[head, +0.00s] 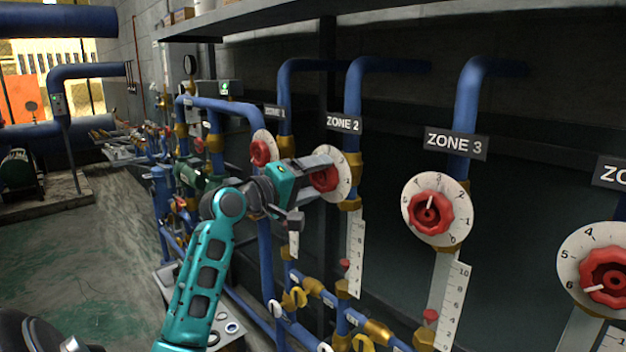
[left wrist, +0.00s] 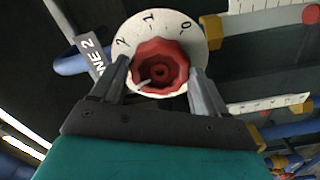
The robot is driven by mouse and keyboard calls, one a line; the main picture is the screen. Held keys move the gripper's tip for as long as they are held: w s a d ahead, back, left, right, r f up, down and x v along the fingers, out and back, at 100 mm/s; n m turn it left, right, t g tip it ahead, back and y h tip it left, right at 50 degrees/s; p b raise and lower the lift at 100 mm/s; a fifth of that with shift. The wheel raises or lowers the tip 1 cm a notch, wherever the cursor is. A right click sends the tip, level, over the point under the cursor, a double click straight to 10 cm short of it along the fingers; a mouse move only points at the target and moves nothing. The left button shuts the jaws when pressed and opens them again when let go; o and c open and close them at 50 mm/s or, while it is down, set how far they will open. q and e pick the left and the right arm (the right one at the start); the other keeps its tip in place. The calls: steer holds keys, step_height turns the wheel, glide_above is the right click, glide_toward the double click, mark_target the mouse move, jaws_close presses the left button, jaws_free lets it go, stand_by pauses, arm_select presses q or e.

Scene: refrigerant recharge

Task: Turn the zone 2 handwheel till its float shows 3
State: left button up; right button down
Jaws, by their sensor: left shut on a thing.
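The zone 2 handwheel (head: 324,179) is a red knob on a white numbered dial, beneath the ZONE 2 sign (head: 343,123). My left gripper (head: 326,172) is shut on it. In the left wrist view the handwheel (left wrist: 160,68) sits between the two fingers, with its white pointer mark towards the lower left. The dial (left wrist: 192,30) shows 2, 1 and 0 there. Below the wheel in the head view hangs the white zone 2 scale (head: 356,245). Its red float (head: 345,264) is near the lower part; the exact reading is too small to tell. My right gripper is not in view.
The zone 1 handwheel (head: 260,153) is close to the left. The zone 3 handwheel (head: 431,213) and another dial (head: 604,275) stand to the right. The floor at left is open.

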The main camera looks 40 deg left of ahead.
arm_select(q)
steer(key=n, duration=0.3)
steer(key=shift+n, duration=1.2)
steer(key=o, duration=0.7)
steer(key=shift+n, duration=0.4)
steer(key=o, duration=0.3)
steer(key=shift+o, duration=0.2)
steer(key=s, duration=0.7)
steer(key=shift+a, duration=0.3)
